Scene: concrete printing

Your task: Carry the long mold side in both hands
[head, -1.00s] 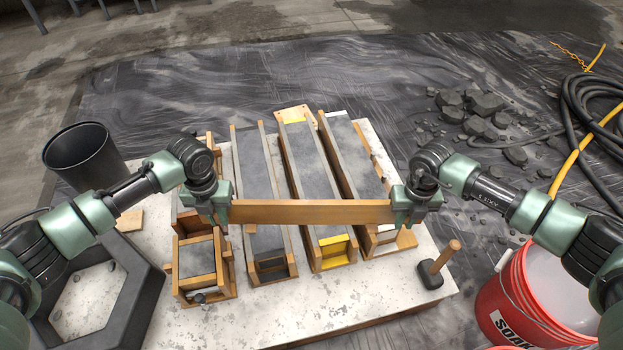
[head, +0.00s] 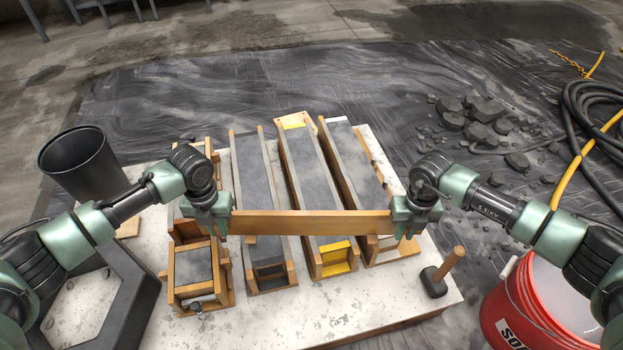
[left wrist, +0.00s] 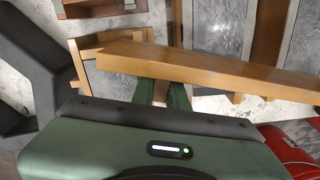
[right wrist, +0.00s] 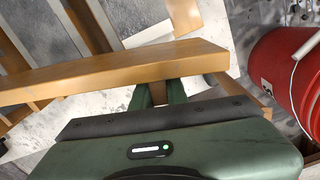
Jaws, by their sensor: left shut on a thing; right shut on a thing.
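The long mold side (head: 310,222) is a straight wooden plank, held crosswise above the molds in the head view. My left gripper (head: 212,222) is shut on it near its left end. My right gripper (head: 405,213) is shut on it near its right end. The plank looks roughly level. It also shows in the left wrist view (left wrist: 200,68) and in the right wrist view (right wrist: 110,72), gripped in each. It hides part of the long molds behind it in the head view.
Long wooden molds with grey concrete (head: 262,185) and a smaller mold (head: 195,272) stand on a pale board (head: 330,312). A mallet (head: 440,273) stands at right. A red bucket (head: 535,310), black bucket (head: 80,165) and dark hexagonal frame (head: 130,285) lie around it.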

